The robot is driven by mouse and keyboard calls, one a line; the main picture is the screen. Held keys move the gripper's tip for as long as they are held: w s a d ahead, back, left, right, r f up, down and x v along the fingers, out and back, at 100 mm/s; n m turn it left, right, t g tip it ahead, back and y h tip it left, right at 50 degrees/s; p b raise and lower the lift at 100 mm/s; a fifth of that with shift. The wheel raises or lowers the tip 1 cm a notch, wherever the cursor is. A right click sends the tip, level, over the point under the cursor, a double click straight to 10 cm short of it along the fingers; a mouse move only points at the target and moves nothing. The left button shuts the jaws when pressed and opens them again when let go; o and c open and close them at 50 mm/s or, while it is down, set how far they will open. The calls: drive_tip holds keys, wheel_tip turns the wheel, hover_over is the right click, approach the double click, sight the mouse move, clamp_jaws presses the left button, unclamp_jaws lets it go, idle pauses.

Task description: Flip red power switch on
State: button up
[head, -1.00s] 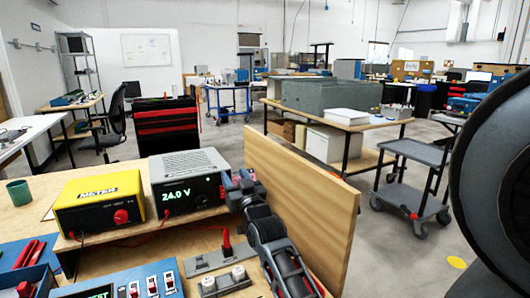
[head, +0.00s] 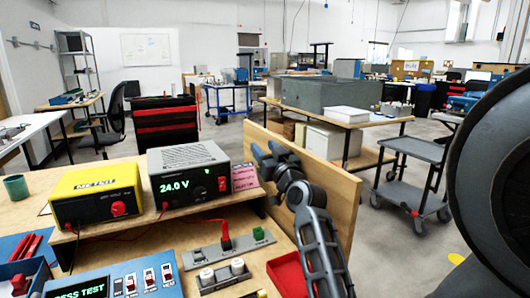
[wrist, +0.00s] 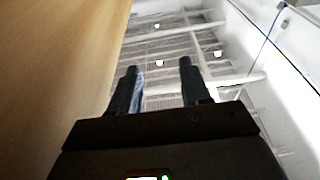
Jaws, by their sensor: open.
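The dark grey power supply (head: 188,177) stands on the wooden shelf and shows a lit green "24.0 V". A small red switch (head: 222,183) sits at the right of its front face; its position is too small to read. My gripper (head: 267,150) is open and empty, right of the power supply and apart from it, in front of the wooden side panel. In the wrist view its two dark fingers (wrist: 160,88) stand apart and point at the ceiling. Nothing is between them, and the power supply is not in that view.
A yellow meter (head: 97,194) stands left of the supply. A pink note (head: 245,176) is beside it. Below are a grey strip with a red plug (head: 226,242), a blue panel with red switches (head: 131,284) and a red tray (head: 288,275). The wooden side panel (head: 335,205) bounds the right.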

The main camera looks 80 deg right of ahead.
drive_tip(key=g+y+p, duration=0.2)
drive_tip(key=p, duration=0.4)
approach(222, 181)
drive_tip(key=shift+x, duration=3.8)
drive_tip(key=shift+c, duration=0.3)
clamp_jaws()
